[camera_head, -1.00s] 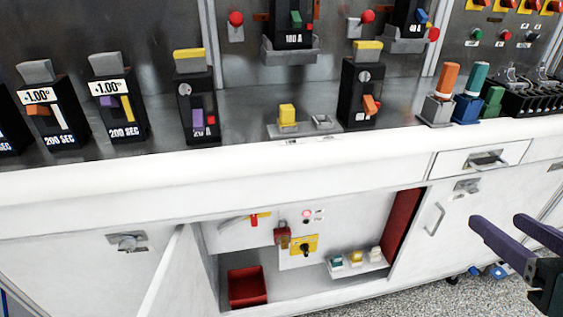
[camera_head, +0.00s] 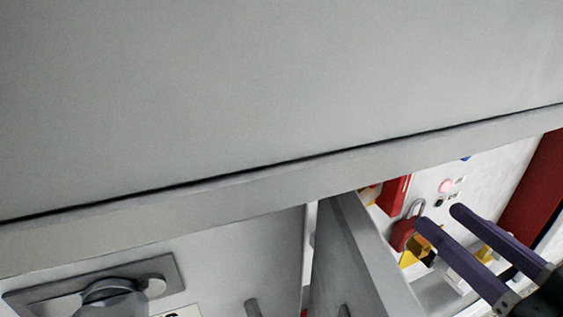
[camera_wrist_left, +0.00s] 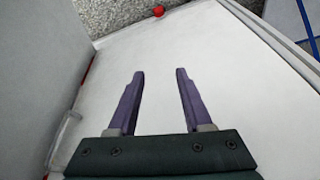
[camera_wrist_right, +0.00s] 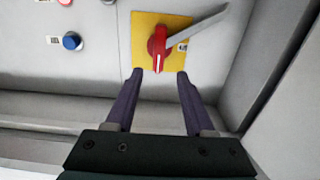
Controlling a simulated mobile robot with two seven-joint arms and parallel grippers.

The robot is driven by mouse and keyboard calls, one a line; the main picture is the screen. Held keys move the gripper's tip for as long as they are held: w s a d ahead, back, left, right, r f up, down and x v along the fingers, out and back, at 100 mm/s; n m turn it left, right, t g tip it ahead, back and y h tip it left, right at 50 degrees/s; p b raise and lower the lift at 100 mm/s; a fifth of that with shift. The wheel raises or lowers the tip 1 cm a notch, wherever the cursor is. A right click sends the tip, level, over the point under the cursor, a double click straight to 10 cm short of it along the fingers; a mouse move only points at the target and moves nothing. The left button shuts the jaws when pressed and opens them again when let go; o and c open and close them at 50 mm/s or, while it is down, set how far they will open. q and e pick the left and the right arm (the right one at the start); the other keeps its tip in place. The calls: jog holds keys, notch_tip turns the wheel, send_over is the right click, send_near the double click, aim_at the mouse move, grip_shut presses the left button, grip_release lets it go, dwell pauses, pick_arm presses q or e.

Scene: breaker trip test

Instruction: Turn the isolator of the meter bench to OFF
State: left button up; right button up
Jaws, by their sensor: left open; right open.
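A red rotary handle (camera_wrist_right: 158,45) sits on a yellow plate (camera_wrist_right: 147,22) in the right wrist view, with a grey lever (camera_wrist_right: 205,25) slanting up to the right. It looks like an isolator; I cannot read its position. My right gripper (camera_wrist_right: 160,73) is open and empty, the handle showing just beyond and between its fingertips. In the head view my right gripper (camera_head: 438,216) reaches across an open compartment, over a red padlock (camera_head: 402,235) and a yellow part (camera_head: 415,250). My left gripper (camera_wrist_left: 158,72) is open and empty before a pale panel (camera_wrist_left: 225,75).
A large grey surface (camera_head: 260,90) fills the upper head view. A grey door edge (camera_head: 365,260) stands beside the compartment, left of my right gripper. A red wall (camera_head: 535,190) closes its right side. A blue button (camera_wrist_right: 72,41) is left of the handle.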

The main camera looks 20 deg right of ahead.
jog(key=w+b, duration=0.1)
jog(key=w, duration=0.3)
jog(key=w+b, duration=0.1)
jog(key=w, duration=0.4)
jog(key=shift+w+a+f, duration=0.15)
jog(key=shift+w+a, duration=0.05)
jog(key=shift+w, duration=0.05)
jog(key=shift+c, duration=1.3)
grip_shut()
